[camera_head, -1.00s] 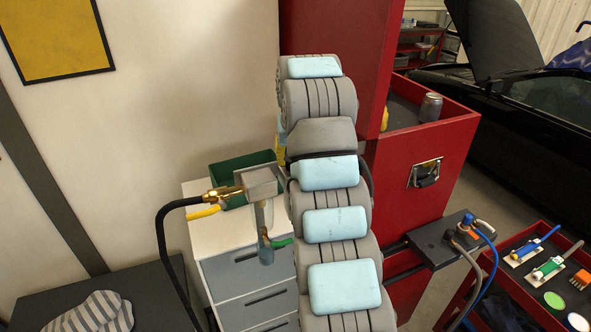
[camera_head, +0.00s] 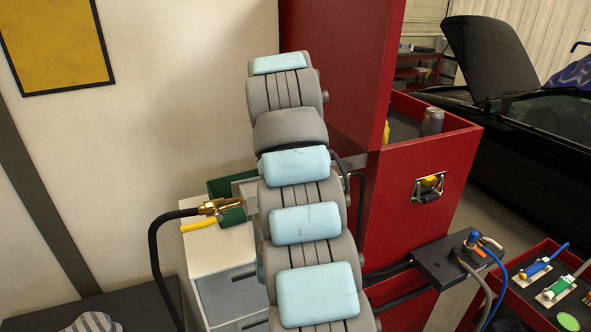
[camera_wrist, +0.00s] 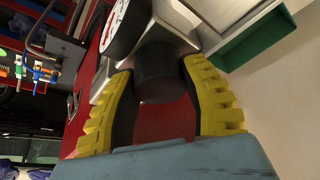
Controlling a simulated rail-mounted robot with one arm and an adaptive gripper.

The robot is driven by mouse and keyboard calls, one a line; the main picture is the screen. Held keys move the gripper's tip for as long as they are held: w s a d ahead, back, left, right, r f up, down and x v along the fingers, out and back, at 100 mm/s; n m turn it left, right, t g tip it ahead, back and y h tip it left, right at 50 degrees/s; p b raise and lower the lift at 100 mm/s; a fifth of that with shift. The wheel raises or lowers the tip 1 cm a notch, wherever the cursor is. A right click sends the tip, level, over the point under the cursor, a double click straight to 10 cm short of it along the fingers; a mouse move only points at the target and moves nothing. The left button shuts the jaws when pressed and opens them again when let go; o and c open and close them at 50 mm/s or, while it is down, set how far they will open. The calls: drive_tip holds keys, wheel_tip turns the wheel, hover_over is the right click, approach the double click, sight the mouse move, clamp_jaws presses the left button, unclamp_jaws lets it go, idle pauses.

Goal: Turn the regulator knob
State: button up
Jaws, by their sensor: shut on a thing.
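The dark round regulator knob (camera_wrist: 160,75) sits below the regulator's silver body (camera_wrist: 178,36) in the wrist view. A white-faced gauge (camera_wrist: 116,18) is beside it. My gripper (camera_wrist: 157,80) has its two yellow ridged fingers on opposite sides of the knob, shut on it. In the head view, my arm hides the gripper and knob. Only part of the grey regulator body (camera_head: 244,190) shows there, with a brass fitting (camera_head: 220,206) at its left.
A black hose (camera_head: 153,255) hangs from the fitting, near a yellow handle (camera_head: 198,226). A red cabinet (camera_head: 400,215) stands close right of my arm. The wall side at left is open.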

drive_tip(key=shift+f, duration=0.1)
drive_tip(key=o, duration=1.2)
drive_tip(key=shift+p, duration=0.4)
